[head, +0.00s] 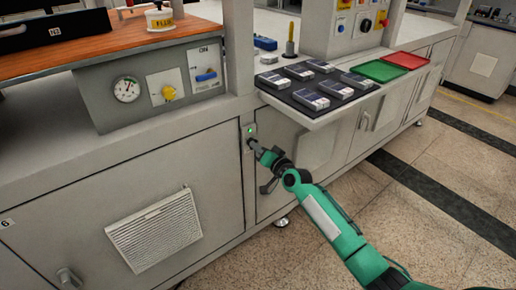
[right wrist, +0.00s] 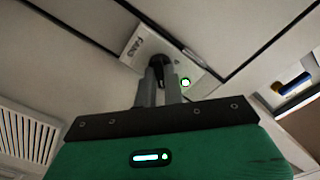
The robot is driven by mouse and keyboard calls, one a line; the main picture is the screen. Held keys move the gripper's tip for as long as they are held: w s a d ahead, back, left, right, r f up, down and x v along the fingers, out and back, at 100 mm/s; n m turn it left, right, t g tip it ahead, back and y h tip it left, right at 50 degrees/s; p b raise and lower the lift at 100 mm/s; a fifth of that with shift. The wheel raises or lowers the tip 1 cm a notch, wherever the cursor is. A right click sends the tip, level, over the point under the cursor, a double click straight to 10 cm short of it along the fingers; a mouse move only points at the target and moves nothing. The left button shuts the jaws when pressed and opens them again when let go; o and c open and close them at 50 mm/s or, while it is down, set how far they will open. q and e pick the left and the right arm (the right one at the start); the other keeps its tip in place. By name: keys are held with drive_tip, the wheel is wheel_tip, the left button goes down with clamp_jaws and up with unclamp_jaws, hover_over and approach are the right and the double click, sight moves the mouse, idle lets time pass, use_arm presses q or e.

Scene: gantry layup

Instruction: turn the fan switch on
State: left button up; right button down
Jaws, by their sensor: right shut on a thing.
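The fan switch plate (right wrist: 146,44) is a small light plate on the cabinet post, with lettering that appears to read FANS. Its dark switch knob (right wrist: 158,61) stands out from the plate. A small green lamp (right wrist: 185,83) glows beside the knob. In the head view the plate (head: 250,129) is on the narrow post, with the green light near its top. My right gripper (head: 255,147) reaches it from the lower right. In the right wrist view its fingers (right wrist: 162,76) are shut on the knob and partly hide it. My left gripper is not in view.
A shelf (head: 312,118) with several grey boxes juts out just above my right gripper. A panel with a gauge (head: 126,89), yellow knob (head: 169,93) and blue switch (head: 206,76) is at upper left. A vent grille (head: 153,232) is below. Floor (head: 440,220) is clear at right.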

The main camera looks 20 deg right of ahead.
drive_tip(key=shift+f+m, duration=0.1)
drive_tip(key=shift+m, duration=0.2)
drive_tip(key=c, duration=1.5)
unclamp_jaws()
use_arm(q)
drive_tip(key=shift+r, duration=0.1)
use_arm(e)
drive_tip(key=shift+s, duration=0.1)
